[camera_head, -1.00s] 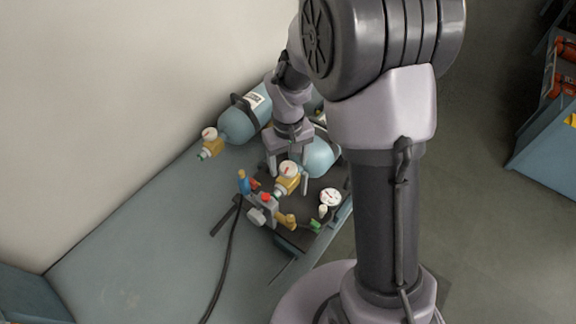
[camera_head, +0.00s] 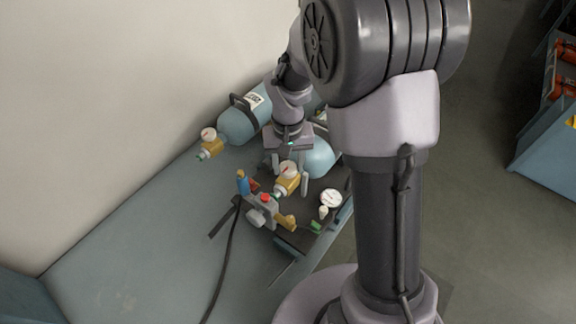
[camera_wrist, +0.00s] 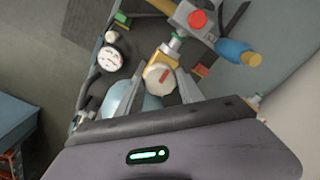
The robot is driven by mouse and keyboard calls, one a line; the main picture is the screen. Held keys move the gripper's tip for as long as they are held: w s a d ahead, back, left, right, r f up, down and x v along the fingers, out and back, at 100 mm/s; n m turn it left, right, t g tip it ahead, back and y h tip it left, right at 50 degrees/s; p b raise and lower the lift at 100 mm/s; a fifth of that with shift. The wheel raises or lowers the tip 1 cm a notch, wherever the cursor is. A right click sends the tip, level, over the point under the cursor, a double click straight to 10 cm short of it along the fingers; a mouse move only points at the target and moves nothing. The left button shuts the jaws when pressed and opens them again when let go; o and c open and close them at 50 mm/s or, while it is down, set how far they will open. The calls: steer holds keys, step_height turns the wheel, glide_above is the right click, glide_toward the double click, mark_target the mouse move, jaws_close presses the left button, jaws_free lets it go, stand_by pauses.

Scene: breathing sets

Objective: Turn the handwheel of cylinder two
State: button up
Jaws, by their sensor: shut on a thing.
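Two pale blue cylinders lie on the bench, a rear one (camera_head: 238,122) and a nearer one (camera_head: 319,157). I cannot read which is number two. The nearer cylinder has a brass valve (camera_head: 287,186) with a pale handwheel (camera_head: 287,168). My gripper (camera_head: 290,176) is over the nearer valve, shut on that handwheel with one finger on each side. The rear cylinder's handwheel (camera_head: 208,134) stands free. Part of the nearer cylinder is hidden by my arm.
A block with a red button (camera_head: 265,198) and a blue part (camera_head: 243,182) sits just in front of the valve. A white gauge (camera_head: 330,198) stands to its right. A dark hose (camera_head: 228,262) runs along the bench. The bench's left part is clear.

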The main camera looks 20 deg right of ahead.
mark_target(288, 167)
steer(key=o, duration=1.4)
step_height(288, 167, up, 18)
steer(key=p, duration=0.4)
steer(key=shift+f, duration=0.25)
steer(key=s+a+f+m+t+y+b, duration=0.1)
steer(key=s+a+f+t+b, duration=0.1)
steer(key=s+f+b, duration=0.4)
steer(key=s+a+f+m+t+y+b, duration=0.1)
steer(key=s+f+b, duration=0.5)
steer(key=s+b, duration=0.6)
steer(key=a+t, duration=0.1)
steer(key=t, duration=0.1)
steer(key=shift+s+m+t+b, duration=0.3)
steer(key=shift+s+t+b, duration=0.05)
steer(key=shift+t+b, duration=0.05)
